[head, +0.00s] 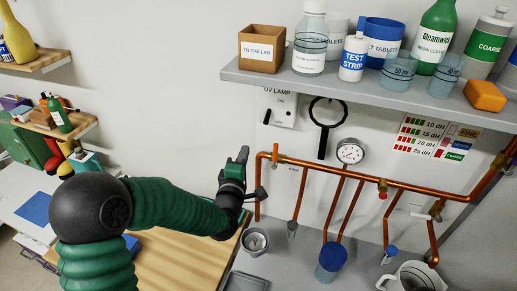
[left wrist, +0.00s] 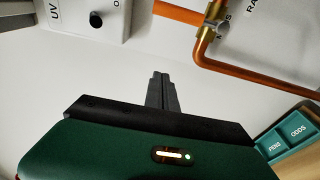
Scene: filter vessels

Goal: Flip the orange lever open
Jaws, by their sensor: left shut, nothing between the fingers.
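The orange lever (head: 275,153) stands upright across the copper pipe near the pipe's upper left corner in the head view. In the left wrist view an orange bar, which looks like the lever (left wrist: 178,12), runs at the top edge to a brass valve (left wrist: 214,14); part of it is cut off by the frame. My left gripper (head: 243,155) is shut and empty, with its fingers pointing up, a little left of the lever and apart from it. Its closed fingers (left wrist: 160,78) also show in the left wrist view, below the lever. My right gripper is out of view.
A white UV lamp box (head: 279,107) is on the wall above the lever. A grey shelf (head: 330,85) with bottles and a wooden box overhangs the pipework. A pressure gauge (head: 350,152) is to the right. A metal cup (head: 255,241) stands below.

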